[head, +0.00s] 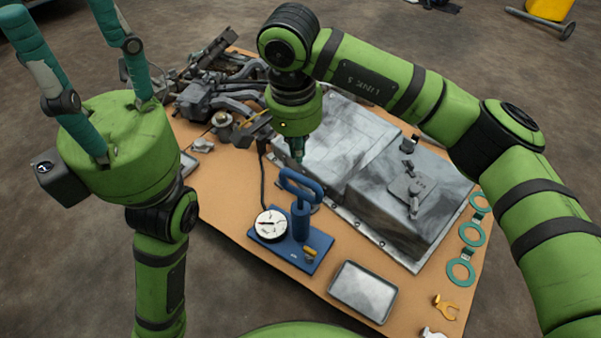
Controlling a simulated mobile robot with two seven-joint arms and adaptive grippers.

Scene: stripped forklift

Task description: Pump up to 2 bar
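A blue hand pump (301,222) stands on a blue base plate (291,256) on the brown bench top. Its loop handle (290,178) is at the top. A round white gauge (270,225) sits on the plate's left; its reading is too small to tell. A small brass-yellow part (309,252) is at the plate's right. My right gripper (297,160) points down just above the handle, its fingers seen edge-on; contact and opening are unclear. My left gripper (62,15) is raised at the far left, its teal fingers spread wide and empty, away from the pump.
A black hose (262,178) runs up behind the pump. A large grey metal housing (400,195) fills the bench's right. Dark machine parts (215,95) lie at the back. A shallow tray (363,291), teal rings (473,233) and a yellow fork-shaped piece (445,306) lie near the front right.

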